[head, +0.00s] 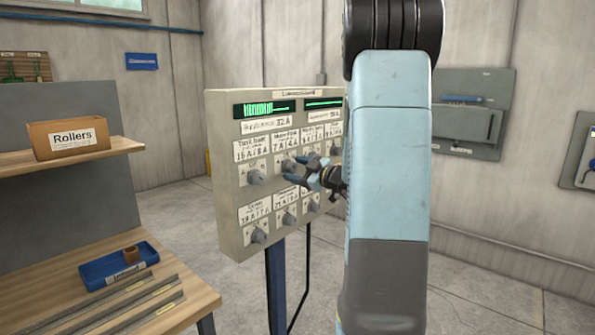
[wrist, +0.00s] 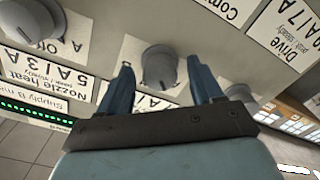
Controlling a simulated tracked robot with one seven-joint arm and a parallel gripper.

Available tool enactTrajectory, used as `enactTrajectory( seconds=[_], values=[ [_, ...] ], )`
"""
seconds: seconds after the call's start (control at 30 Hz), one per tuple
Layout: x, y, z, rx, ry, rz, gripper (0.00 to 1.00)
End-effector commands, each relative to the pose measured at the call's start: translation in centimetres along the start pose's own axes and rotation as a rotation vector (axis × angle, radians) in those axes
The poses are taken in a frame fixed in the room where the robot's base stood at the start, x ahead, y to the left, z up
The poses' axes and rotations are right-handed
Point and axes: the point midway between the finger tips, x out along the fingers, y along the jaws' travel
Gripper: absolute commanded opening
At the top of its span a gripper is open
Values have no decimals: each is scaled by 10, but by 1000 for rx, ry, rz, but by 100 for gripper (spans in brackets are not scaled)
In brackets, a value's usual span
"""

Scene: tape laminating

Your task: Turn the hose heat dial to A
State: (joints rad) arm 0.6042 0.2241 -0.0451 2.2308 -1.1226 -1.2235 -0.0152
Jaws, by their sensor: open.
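The control panel (head: 230,200) carries two rows of grey dials under white labels. In the wrist view the same dial (wrist: 160,68) lies between my two blue fingertips (wrist: 160,66), one on each side. I cannot tell whether they touch it.
Another upper dial (head: 256,177) is close at left. A wooden bench (head: 190,290) with a blue tray (head: 95,272) stands left. My arm hides the panel's right side.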

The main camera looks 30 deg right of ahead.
Motion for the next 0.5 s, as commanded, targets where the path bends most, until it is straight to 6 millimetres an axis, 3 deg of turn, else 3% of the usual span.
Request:
enactTrajectory(
  seconds=[0.17,0.5],
  values=[
    [-21,0,0,0,-2,3,66],
    [-88,0,1,1,-3,3,66]
  ],
)
